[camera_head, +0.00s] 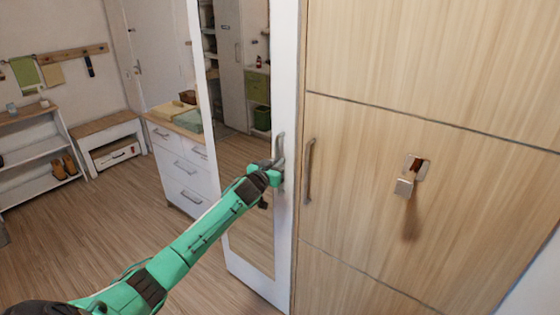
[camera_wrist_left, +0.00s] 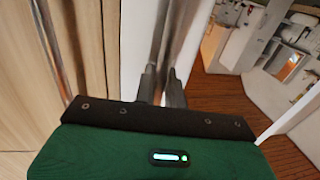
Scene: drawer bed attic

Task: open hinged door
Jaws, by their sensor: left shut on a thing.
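A tall white door (camera_head: 286,70) with a mirror panel (camera_head: 246,215) stands left of the wood cabinet front. Its grey metal handle (camera_head: 280,144) is on the white frame right of the mirror. My left gripper (camera_head: 270,168) comes in from the left and is shut on this handle, around its lower part. In the left wrist view the dark fingers (camera_wrist_left: 162,82) are on either side of the silver handle bar (camera_wrist_left: 176,35). I cannot tell whether the door is ajar. My right gripper is not in view.
The light wood cabinet (camera_head: 450,70) has a second bar handle (camera_head: 309,170) close beside the gripped one, and a square metal fixture (camera_head: 405,186) stands out farther right. A white dresser (camera_head: 180,168) and shoe rack (camera_head: 35,150) stand back left. The wood floor (camera_head: 95,225) at left is clear.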

